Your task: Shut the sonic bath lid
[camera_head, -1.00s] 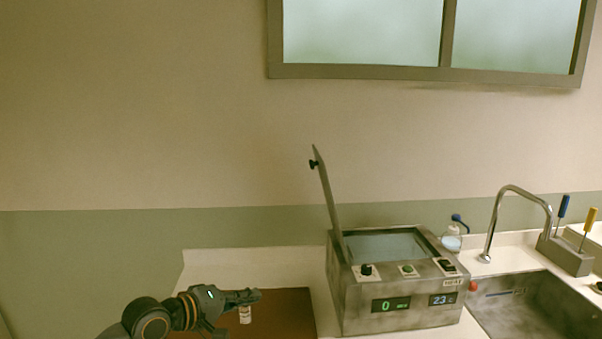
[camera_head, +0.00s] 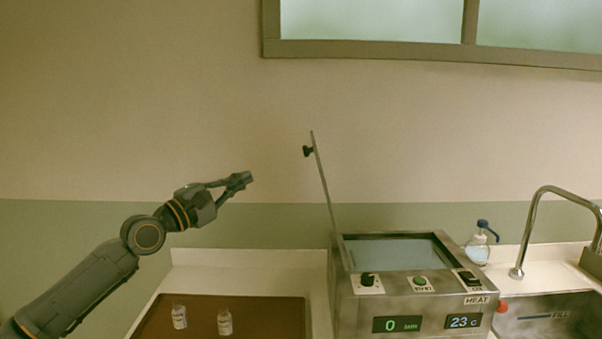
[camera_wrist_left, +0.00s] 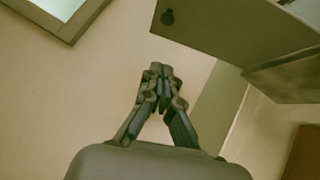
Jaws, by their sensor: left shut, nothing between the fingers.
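The sonic bath (camera_head: 410,305) is a grey metal box with a water-filled basin, a knob, buttons and two lit displays. Its lid (camera_head: 323,180) stands open, nearly upright and leaning slightly left, hinged at the bath's left side. A dark knob (camera_head: 308,151) sits on the lid's outer left face. My left gripper (camera_head: 248,178) is shut and empty, in the air left of the lid and apart from it. In the left wrist view, the gripper (camera_wrist_left: 161,72) points up with fingertips together; the lid (camera_wrist_left: 235,30) and its knob (camera_wrist_left: 168,17) show beyond.
A brown tray (camera_head: 265,312) with two small labelled bottles (camera_head: 202,320) lies left of the bath. A dispenser bottle (camera_head: 478,247), a tap (camera_head: 533,225) and a sink (camera_head: 550,318) stand right. The air between gripper and lid is clear.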

